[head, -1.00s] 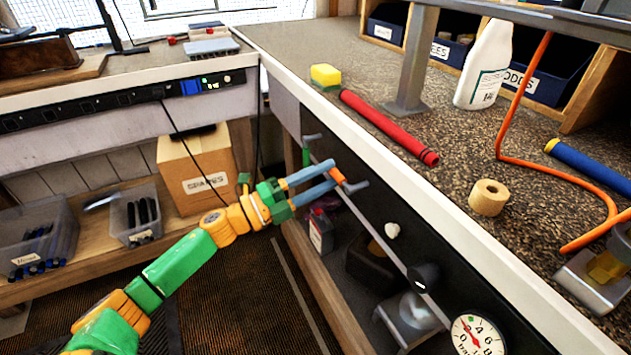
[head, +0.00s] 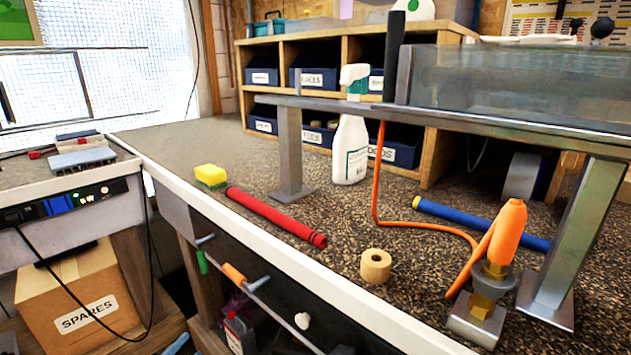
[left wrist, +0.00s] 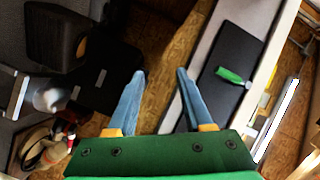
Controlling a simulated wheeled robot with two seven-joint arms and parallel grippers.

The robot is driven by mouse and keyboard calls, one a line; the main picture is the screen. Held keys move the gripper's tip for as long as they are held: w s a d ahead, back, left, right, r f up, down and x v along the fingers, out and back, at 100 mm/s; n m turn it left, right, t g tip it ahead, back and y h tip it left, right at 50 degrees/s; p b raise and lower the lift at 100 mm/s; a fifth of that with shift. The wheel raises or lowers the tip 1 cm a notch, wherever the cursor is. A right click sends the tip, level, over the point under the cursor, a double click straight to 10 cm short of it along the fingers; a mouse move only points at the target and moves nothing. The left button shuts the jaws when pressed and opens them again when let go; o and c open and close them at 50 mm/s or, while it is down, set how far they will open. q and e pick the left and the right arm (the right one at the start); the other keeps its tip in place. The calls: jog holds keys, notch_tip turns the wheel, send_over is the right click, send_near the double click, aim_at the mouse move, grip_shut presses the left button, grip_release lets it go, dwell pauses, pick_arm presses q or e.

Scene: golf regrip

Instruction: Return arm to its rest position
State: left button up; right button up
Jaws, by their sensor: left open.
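My left gripper (left wrist: 161,76) shows in the left wrist view, with two blue fingers spread apart and nothing between them. Its fingertips hang over the brown floor. A green grip (left wrist: 231,76) lies against a dark panel to the right of the fingers, apart from them. In the head view only a small blue tip of the left gripper (head: 178,343) shows at the bottom left edge, below the bench front. The rest of that arm is out of the picture. My right gripper is in neither view.
The bench front (head: 290,262) carries pegs with a green grip (head: 202,262) and an orange one (head: 234,273). A cardboard box (head: 75,295) stands at left.

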pick_arm(q)
jog(key=s+f+n+g+y, duration=0.1)
jog(key=s+f+n+g, duration=0.15)
jog(key=s+f, duration=0.4)
jog(key=s+d+f+n+g+y, duration=0.1)
jog(key=s+f+n+g+y, duration=0.15)
jog(key=f, duration=0.65)
jog(key=s+f+n+g+y, duration=0.1)
jog(key=s+f+n+g, duration=0.15)
jog(key=s+f, duration=0.45)
jog(key=s+d+f+n+g, duration=0.3)
jog(key=s+d+f+g, duration=0.1)
jog(key=s+f, duration=0.4)
jog(key=s+d+f+n+g+h, duration=0.1)
jog(key=s+d+f+g, duration=0.15)
jog(key=s, duration=0.45)
jog(key=s+d+f+n+g, duration=0.1)
jog(key=s+d, duration=0.3)
jog(key=s, duration=0.3)
notch_tip(320, 180, up, 18)
jog(key=p, duration=1.7)
jog(key=shift+w+a+f, duration=0.2)
jog(key=shift+w+a, duration=0.05)
jog(key=shift+a, duration=0.15)
jog(key=shift+m, duration=0.25)
